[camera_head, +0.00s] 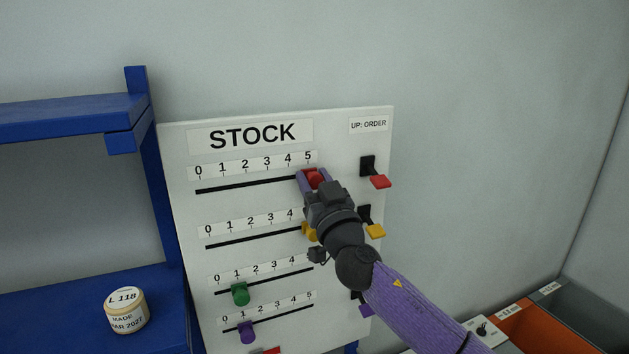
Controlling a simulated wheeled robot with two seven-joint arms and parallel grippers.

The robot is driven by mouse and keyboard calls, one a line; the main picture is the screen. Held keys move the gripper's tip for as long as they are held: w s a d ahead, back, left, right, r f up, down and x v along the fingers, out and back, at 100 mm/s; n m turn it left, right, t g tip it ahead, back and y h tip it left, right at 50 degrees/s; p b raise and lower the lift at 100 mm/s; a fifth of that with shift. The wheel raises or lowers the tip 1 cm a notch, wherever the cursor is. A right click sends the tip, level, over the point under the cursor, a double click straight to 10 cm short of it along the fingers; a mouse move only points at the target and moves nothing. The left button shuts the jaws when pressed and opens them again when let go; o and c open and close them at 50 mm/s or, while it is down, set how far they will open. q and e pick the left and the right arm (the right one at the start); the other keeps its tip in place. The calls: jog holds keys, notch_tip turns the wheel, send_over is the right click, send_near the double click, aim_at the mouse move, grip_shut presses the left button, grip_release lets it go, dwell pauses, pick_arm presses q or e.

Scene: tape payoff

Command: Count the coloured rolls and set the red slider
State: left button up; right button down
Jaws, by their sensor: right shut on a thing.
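The white STOCK board (350,148) has several numbered slots, one above another. The red slider (316,178) is on the top slot, close to the 5 mark. My right gripper (314,176) is shut on it, its fingers either side of the knob. The yellow slider (309,232) is partly hidden by my right gripper, right of the 4 on its scale. No coloured rolls are in view. My left gripper is not in view.
A red lever (380,181), a yellow lever (376,231) and a purple lever (366,310) are at the board's right edge. A cream labelled cylinder (127,310) stands on the blue shelf (60,305). An orange bin (548,328) is at lower right.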

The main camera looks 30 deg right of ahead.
aim_at(268, 174)
dwell(0.6)
jog(key=a+b, duration=0.1)
jog(key=a, duration=0.6)
jog(key=shift+w+a, duration=0.2)
jog(key=shift+d, duration=0.1)
jog(key=shift+c, duration=1.5)
grip_release()
